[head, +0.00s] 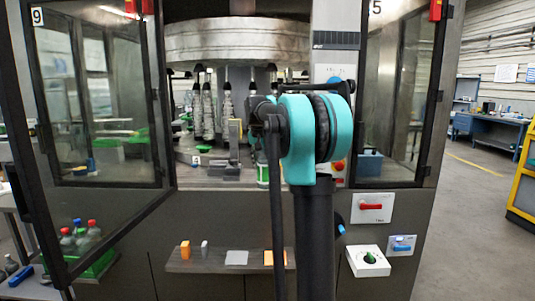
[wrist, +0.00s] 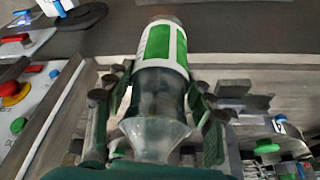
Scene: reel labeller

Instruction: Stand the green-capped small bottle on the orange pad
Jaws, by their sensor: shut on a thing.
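My gripper (wrist: 157,92) is shut on a small clear bottle (wrist: 157,90) with a green and white label, one finger on each side of it in the wrist view. I cannot make out a green cap on it. In the head view the bottle's green and white label (head: 263,172) shows just left of my arm, in the machine opening; the gripper is mostly hidden behind my arm. The orange pad (head: 269,257) lies on the front shelf, well below the bottle, partly covered by my arm.
The shelf (head: 215,266) also holds an orange block (head: 185,250), a small grey block (head: 205,249) and a grey pad (head: 236,257). An open glass door (head: 100,100) stands at the left, with a green crate (head: 98,265) of capped bottles behind it. Switch panels (head: 372,208) are at the right.

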